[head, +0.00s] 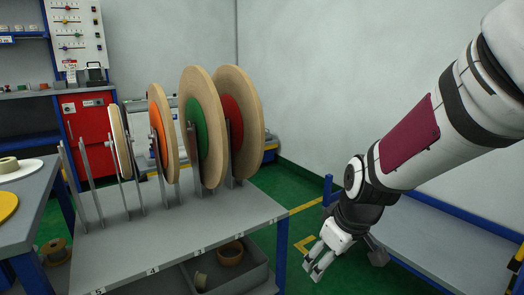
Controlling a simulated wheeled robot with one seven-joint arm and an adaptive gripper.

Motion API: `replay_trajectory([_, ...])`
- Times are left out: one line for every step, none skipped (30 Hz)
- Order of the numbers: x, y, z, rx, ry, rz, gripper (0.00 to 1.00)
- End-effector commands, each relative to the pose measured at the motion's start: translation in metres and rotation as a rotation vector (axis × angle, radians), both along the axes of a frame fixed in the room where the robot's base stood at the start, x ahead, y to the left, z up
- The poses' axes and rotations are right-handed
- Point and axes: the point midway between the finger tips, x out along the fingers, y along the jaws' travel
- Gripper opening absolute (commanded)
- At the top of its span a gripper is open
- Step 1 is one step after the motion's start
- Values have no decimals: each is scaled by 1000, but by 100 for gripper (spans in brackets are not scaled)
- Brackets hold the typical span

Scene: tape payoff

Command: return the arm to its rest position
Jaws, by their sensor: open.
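My gripper (318,262) hangs at the lower middle right of the head view, at the end of my white arm that reaches in from the upper right. It points down and to the left, off the right end of the grey payoff table (190,240). The gripper is open, and nothing shows between its fingers. It appears apart from the table and from the reels on it. My arm is bent, with its forearm over the right-hand bench.
Several upright reels stand on the payoff table, among them a green-centred reel (190,128) and an orange-centred reel (155,130). A grey bin (258,275) sits below. A blue-framed bench (450,240) is at the right. Green floor shows between.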

Motion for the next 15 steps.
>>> replay_trajectory([-18, -3, 15, 29, 17, -34, 72])
replay_trajectory([-29, -4, 22, 43, 33, -53, 72])
replay_trajectory([-44, -6, 31, 60, 54, -82, 72])
replay_trajectory([-56, -7, 37, 73, 70, -101, 72])
replay_trajectory([-68, -9, 43, 82, 86, -122, 72])
replay_trajectory([-84, -12, 50, 92, 107, -150, 72])
replay_trajectory([-96, -13, 55, 99, 122, -172, 72])
replay_trajectory([-108, -15, 60, 104, 136, -193, 72])
replay_trajectory([-125, -18, 66, 108, 156, -223, 72])
replay_trajectory([-137, -20, 70, 109, 170, -245, 72])
replay_trajectory([-150, -22, 74, 110, 184, -270, 72])
replay_trajectory([-167, -25, 78, 109, 202, -300, 72])
replay_trajectory([-178, -27, 81, 106, 214, -324, 72])
replay_trajectory([-190, -29, 84, 103, 225, -347, 72])
replay_trajectory([-204, -31, 86, 97, 240, -377, 72])
